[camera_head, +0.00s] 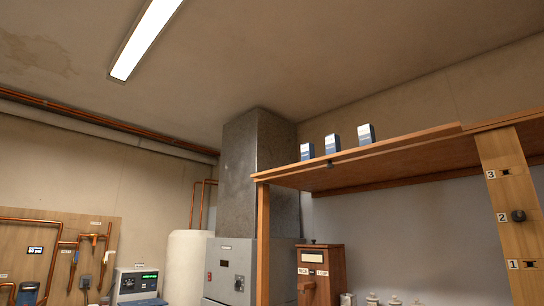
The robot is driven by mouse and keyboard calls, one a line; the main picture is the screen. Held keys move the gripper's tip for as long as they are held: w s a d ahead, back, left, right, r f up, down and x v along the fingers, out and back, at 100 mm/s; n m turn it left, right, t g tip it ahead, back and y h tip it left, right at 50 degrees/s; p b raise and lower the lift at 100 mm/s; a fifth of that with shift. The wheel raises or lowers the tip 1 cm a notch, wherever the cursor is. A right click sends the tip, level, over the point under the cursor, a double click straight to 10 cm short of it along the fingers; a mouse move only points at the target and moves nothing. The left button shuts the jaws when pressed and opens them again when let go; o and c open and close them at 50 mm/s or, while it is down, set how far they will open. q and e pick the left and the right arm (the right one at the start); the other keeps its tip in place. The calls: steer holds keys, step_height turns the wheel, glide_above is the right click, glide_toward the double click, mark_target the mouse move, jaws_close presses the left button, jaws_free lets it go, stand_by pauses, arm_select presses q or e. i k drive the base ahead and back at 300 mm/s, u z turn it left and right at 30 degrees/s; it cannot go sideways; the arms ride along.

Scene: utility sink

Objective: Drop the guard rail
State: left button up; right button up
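A long wooden shelf (390,157) runs high across the right side, with a raised wooden strip along its front edge. I cannot tell whether this strip is the guard rail. A small dark fitting (330,164) sits under its front edge. At the far right, a wooden post (505,180) carries slots labelled 3, 2 and 1 from top to bottom. A dark round knob (518,216) sits at the slot labelled 2. Neither of my grippers is in view.
Three blue-and-white boxes (333,143) stand on the shelf. Below are a grey cabinet (228,268), a wooden box (321,270) and several small white containers (372,300). A grey column (240,170) rises behind. Copper pipes and a panel (60,250) are at left.

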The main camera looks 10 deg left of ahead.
mark_target(454, 128)
steer(key=z, duration=1)
steer(key=i, duration=1.5)
steer(key=u, duration=0.45)
